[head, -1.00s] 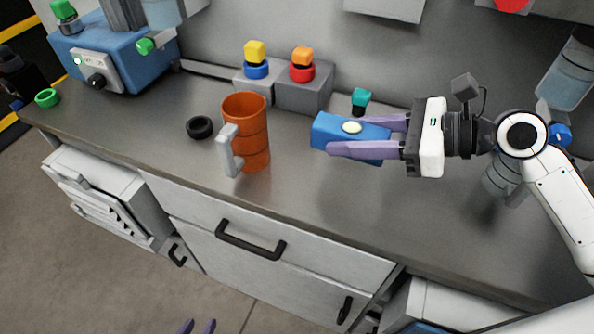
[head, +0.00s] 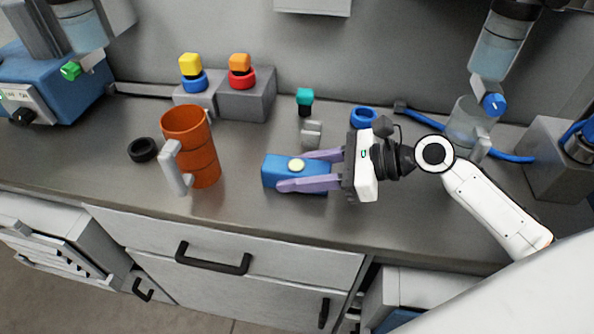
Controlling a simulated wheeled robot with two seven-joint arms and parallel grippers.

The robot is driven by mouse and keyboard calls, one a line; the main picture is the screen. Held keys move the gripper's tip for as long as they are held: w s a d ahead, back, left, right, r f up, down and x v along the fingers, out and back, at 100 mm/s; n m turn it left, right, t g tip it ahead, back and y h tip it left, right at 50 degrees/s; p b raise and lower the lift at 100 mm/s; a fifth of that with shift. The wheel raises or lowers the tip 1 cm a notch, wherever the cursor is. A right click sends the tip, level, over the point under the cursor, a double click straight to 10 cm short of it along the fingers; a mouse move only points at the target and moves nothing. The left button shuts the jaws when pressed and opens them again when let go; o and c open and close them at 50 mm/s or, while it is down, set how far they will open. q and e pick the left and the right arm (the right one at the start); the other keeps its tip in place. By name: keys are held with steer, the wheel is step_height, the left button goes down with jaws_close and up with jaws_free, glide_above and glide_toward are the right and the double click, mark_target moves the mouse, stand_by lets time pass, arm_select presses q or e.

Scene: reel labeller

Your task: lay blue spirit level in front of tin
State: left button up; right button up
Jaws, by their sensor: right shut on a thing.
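The blue spirit level (head: 272,172) is a blue block with a pale oval on top. It lies across the fingers of my right gripper (head: 300,173), whose purple fingers are shut on it. The level is flat, at or just above the bench; I cannot tell whether it touches. To its left stands an upright orange ribbed vessel (head: 200,150) with a grey handle, the only tin-like thing I see. A clear gap lies between them. My left gripper is out of view.
A black ring (head: 143,150) lies left of the orange vessel. Behind are grey blocks (head: 259,105) with coloured pieces, a teal-topped piece (head: 305,98), a small grey piece (head: 312,133) and a blue ring (head: 363,117). The bench (head: 245,205) is bare near its front edge.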

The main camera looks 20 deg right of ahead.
steer(key=o, duration=0.9)
steer(key=shift+f, duration=0.1)
steer(key=shift+c, duration=0.2)
steer(key=o, duration=0.4)
steer(key=shift+c, duration=0.2)
